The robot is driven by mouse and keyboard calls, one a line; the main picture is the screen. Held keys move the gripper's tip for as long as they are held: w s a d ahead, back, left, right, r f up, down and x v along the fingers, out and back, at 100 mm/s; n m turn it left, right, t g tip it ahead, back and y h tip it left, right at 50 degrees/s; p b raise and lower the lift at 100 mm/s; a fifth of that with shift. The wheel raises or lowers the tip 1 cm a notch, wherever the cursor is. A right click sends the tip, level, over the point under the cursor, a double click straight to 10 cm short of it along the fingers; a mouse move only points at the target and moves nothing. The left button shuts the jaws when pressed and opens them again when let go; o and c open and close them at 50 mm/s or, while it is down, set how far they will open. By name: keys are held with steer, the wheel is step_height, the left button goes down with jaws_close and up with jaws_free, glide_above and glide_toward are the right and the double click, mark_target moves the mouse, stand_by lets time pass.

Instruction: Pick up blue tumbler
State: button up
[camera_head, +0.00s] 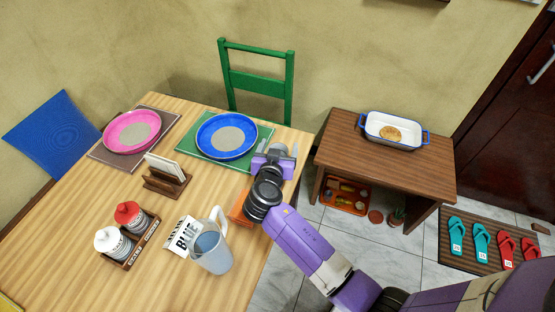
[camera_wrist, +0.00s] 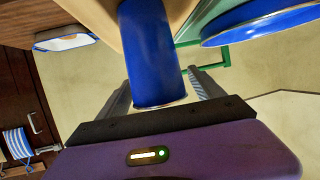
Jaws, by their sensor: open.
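The blue tumbler (camera_wrist: 152,50) shows large in the wrist view as a plain blue cylinder. It lies in the space between the two fingers of my gripper (camera_wrist: 160,82), which are open on either side of it. I cannot tell whether either finger touches it. In the head view my gripper (camera_head: 275,150) is over the table's right edge, just right of the blue plate. The tumbler is not visible in the head view, probably hidden behind my gripper and wrist.
On the table (camera_head: 100,200) are a blue plate (camera_head: 227,153), a pink plate (camera_head: 132,132), a napkin holder (camera_head: 166,178), a bottle caddy (camera_head: 133,252), a "BLUE" card (camera_head: 181,236) and a pitcher (camera_head: 210,256). A green chair (camera_head: 257,83) stands behind. A low table (camera_head: 345,146) holds a white dish (camera_head: 393,136).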

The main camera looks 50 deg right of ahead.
steer(key=shift+w+d+f, duration=0.1)
steer(key=shift+d, duration=0.15)
steer(key=c, duration=1.4)
